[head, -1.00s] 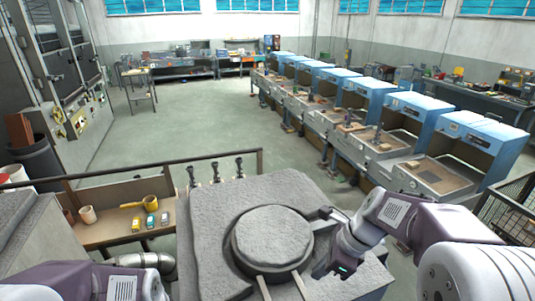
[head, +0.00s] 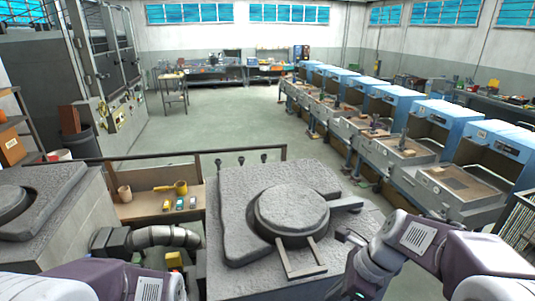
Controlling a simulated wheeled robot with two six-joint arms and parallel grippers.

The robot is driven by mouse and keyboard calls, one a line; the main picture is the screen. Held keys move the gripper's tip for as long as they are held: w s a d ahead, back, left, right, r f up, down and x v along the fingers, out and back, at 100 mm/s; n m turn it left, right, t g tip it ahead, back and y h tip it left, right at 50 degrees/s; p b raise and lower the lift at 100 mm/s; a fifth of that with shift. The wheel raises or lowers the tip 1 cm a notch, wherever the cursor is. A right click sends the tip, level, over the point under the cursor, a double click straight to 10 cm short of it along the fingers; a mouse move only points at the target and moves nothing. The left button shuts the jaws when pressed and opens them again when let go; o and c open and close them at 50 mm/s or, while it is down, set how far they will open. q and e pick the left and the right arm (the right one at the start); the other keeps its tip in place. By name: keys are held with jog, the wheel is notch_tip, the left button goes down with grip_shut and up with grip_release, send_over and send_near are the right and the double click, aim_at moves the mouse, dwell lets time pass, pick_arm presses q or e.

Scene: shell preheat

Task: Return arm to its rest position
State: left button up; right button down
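My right arm comes in from the lower right. Its gripper (head: 350,237) is beside the right front edge of the grey rough block (head: 235,210), apart from the round shell (head: 292,210) on top. I see nothing held in it, but its finger opening is too small to tell. The round shell sits in a dark ring, with a U-shaped handle (head: 305,273) at the front and a flat bar (head: 345,204) at the right. My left arm shows at the lower left; its gripper is out of the frame.
A second grey block (head: 40,200) stands at the left. A grey pipe (head: 165,236) lies between the blocks. Blue-hooded benches (head: 440,125) line the right; the floor beyond is open.

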jog(key=s+d+f+n+h+b, duration=0.1)
jog(key=s+f+n+h+b, duration=0.1)
jog(key=f+n+b, duration=0.6)
jog(key=s+d+f+n+h+b, duration=0.1)
jog(key=s+f+n+b, duration=0.4)
jog(key=f+n, duration=0.9)
notch_tip(320, 180, down, 5)
jog(key=h+b, duration=0.1)
jog(key=b, duration=0.2)
jog(key=shift+d, duration=0.1)
